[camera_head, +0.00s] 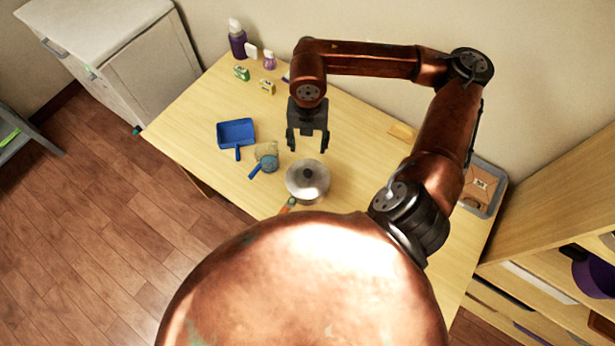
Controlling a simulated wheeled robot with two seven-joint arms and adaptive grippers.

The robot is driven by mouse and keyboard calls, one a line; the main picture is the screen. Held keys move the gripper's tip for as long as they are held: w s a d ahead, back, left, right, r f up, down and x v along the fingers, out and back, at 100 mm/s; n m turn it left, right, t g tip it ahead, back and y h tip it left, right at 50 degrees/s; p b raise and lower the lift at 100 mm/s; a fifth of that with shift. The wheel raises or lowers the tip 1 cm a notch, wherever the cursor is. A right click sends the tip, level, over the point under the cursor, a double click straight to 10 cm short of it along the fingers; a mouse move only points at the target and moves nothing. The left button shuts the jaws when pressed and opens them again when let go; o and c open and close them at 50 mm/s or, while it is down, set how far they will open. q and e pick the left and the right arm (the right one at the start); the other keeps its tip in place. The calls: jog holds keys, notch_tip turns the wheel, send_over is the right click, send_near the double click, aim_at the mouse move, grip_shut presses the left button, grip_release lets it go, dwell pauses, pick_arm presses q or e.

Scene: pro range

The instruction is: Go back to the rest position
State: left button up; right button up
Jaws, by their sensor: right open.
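My right gripper (308,140) is open and empty, pointing down above the table (345,140). It hangs behind a metal pot with a lid (307,180), apart from it in the picture. My right arm comes in from the right and bends over the table. My left gripper is not in view. My own copper-coloured body hides the near part of the table.
A blue dustpan (236,133) and a blue-handled brush (266,164) lie left of the pot. Bottles (237,40) and small boxes stand at the back left. A grey tray (483,190) is at the right, near a shelf (560,210). A white cabinet (150,75) stands left.

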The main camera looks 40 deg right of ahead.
jog(key=shift+r, duration=0.4)
jog(key=shift+f, duration=0.15)
send_over(308, 172)
notch_tip(308, 172, down, 13)
jog(key=shift+b, duration=0.4)
jog(key=shift+f, duration=0.45)
jog(key=shift+r, duration=0.1)
